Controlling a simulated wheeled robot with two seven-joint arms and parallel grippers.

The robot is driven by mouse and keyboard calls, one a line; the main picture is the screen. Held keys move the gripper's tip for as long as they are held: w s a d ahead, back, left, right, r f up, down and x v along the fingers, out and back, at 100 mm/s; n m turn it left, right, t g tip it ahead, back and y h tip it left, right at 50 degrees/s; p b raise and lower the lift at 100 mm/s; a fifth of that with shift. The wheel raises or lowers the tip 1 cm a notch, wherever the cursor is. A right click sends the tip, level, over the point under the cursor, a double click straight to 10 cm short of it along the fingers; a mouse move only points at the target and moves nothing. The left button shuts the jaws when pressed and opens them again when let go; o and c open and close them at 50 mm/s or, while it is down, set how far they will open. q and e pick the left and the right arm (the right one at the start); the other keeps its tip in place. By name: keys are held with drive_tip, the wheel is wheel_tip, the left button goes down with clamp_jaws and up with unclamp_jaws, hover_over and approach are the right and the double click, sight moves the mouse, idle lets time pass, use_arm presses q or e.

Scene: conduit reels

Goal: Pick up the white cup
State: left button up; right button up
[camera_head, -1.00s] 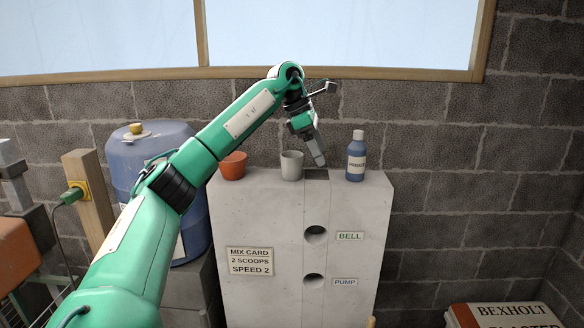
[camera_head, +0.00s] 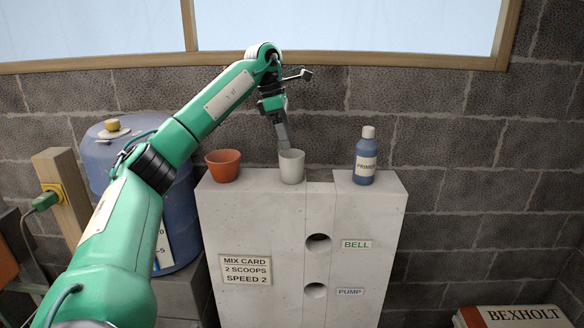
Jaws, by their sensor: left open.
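The white cup (camera_head: 291,169) stands upright on top of the grey concrete block, between the terracotta pot and the blue bottle. My left gripper (camera_head: 284,144) points down at the cup's rim, slightly left of its middle. The gripper is open, with nothing seen held in it. Its fingertips are partly hidden at the rim; I cannot tell whether they are inside the cup or behind it, or whether they touch it. My right gripper is not in view.
The grey block (camera_head: 255,215) has a slot in its top right of the cup. A terracotta pot (camera_head: 223,168) stands close left of the cup, and a blue primer bottle (camera_head: 365,160) stands farther right. A blue drum (camera_head: 178,205) is at the left.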

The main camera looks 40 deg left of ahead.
sight(293, 160)
use_arm(q)
drive_tip(key=p+x, duration=0.2)
drive_tip(key=x, duration=0.3)
drive_tip(key=shift+w, duration=0.1)
drive_tip(key=p+x, duration=0.1)
drive_tip(key=x, duration=0.2)
drive_tip(key=shift+a+f+p, duration=0.15)
drive_tip(key=shift+p, duration=0.25)
drive_tip(key=shift+f, duration=0.2)
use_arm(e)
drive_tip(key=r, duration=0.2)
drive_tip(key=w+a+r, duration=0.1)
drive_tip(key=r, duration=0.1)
use_arm(q)
drive_tip(key=c, duration=1.1)
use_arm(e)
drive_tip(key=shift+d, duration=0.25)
use_arm(q)
drive_tip(key=shift+o, duration=0.2)
drive_tip(key=shift+r, duration=0.1)
